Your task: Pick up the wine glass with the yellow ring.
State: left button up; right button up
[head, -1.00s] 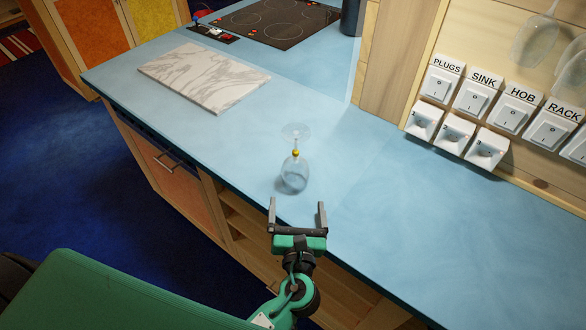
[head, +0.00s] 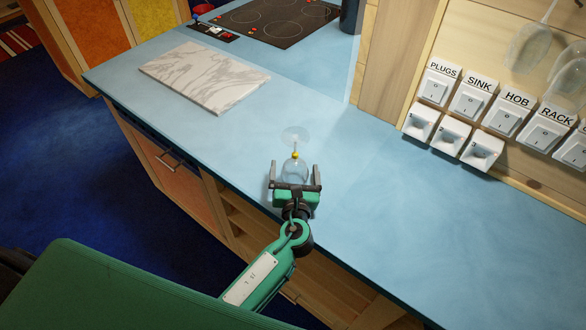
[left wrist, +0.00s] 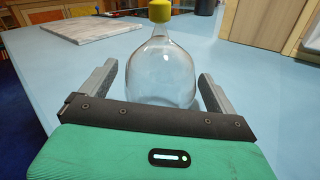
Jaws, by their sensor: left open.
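The wine glass (head: 294,172) stands upside down on the blue worktop, its foot up and a yellow ring (head: 295,155) on its stem. In the left wrist view its clear bowl (left wrist: 161,72) lies between the fingers, with the yellow ring (left wrist: 160,12) at the top edge; its foot is out of that view. My left gripper (head: 294,171) is open, one finger on each side of the bowl. In the left wrist view gaps show between the bowl and both fingers (left wrist: 159,84). The gripper body hides the bowl's near lower part. My right gripper is not in view.
A marble board (head: 204,77) lies on the worktop (head: 370,190) at the upper left, with a hob (head: 280,20) behind it. Labelled switches (head: 475,93) line the wall at right, with glasses hanging above. The worktop right of the glass is clear.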

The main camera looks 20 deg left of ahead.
pick_arm(q)
jog(key=c, duration=0.9)
